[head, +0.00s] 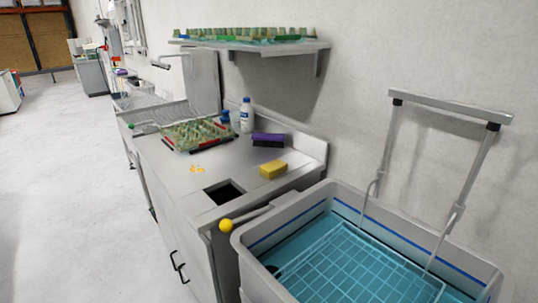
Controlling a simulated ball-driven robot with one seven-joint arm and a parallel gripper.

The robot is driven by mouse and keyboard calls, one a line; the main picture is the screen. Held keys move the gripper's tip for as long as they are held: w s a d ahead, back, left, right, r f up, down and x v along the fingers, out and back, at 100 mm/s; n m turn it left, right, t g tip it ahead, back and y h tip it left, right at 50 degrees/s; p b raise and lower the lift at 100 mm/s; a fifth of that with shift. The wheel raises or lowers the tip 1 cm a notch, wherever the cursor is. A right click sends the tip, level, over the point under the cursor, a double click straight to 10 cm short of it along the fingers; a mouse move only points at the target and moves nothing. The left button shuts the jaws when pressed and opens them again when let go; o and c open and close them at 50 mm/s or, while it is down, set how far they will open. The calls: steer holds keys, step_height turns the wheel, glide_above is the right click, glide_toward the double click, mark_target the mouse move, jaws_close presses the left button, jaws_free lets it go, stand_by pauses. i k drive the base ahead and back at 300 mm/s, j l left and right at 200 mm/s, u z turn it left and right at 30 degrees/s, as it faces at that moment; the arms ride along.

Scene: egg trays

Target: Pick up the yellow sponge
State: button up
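The yellow sponge (273,169) is a small yellow block. It lies on the grey metal counter (180,183), near its right end, to the right of a dark square opening in the counter top. Nothing covers it in the head view. My gripper does not show in this view.
A purple and black brush (269,140), a white bottle (246,116) and an egg tray (200,135) stand behind the sponge. A wall shelf (250,44) hangs above. Open floor lies left.

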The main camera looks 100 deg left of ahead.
mark_target(270, 170)
steer(key=u, duration=2.05)
